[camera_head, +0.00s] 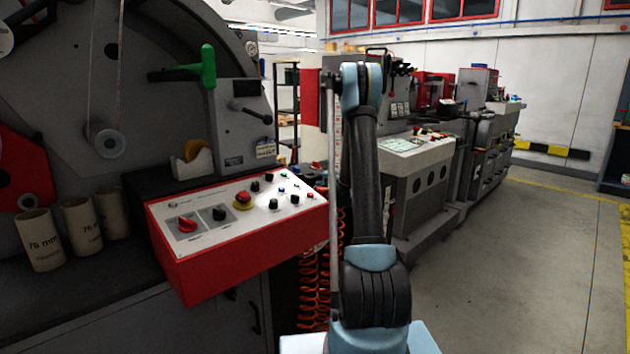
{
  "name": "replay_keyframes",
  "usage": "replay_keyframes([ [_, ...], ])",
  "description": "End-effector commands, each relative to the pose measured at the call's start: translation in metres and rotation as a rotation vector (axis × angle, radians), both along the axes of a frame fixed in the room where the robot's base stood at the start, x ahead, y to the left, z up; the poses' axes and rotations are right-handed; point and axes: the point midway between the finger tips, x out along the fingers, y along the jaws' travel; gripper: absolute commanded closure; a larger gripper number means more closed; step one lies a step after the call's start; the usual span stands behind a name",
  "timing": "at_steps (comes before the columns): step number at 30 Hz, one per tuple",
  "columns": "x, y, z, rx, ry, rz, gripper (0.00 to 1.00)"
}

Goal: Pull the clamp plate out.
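I cannot tell for sure which part is the clamp plate. A grey upright block (239,137) stands on the machine at the left, beside the large dark round panel. A black lever (251,112) with a knob sticks out of its face. A green handle (208,67) stands upright above it, with a black bar running left from it. My arm rises through the middle of the view, right of the machine. My gripper does not show, so I cannot see whether it is open or holds anything.
A red control box (240,246) with knobs and a yellow-ringed red button juts out below the block. Cardboard cores (41,240) stand at the left. Orange coiled hoses (312,285) hang beside my arm. Another machine (418,180) stands behind. The floor at right is clear.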

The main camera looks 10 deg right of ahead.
Motion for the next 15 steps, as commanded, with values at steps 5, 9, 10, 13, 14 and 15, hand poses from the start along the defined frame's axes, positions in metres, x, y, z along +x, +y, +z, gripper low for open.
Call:
replay_keyframes([
  [5, 0.031, 0.007, -0.006, 0.000, -0.001, 0.000, 0.70],
  [9, 0.049, 0.011, -0.010, 0.000, 0.000, 0.000, 0.70],
  [10, 0.052, 0.012, -0.011, -0.001, 0.000, 0.000, 0.70],
  [13, 0.059, 0.014, -0.012, -0.001, 0.000, 0.001, 0.70],
  [14, 0.061, 0.014, -0.012, 0.000, 0.000, 0.001, 0.70],
  [15, 0.062, 0.015, -0.013, 0.000, 0.000, 0.000, 0.70],
])
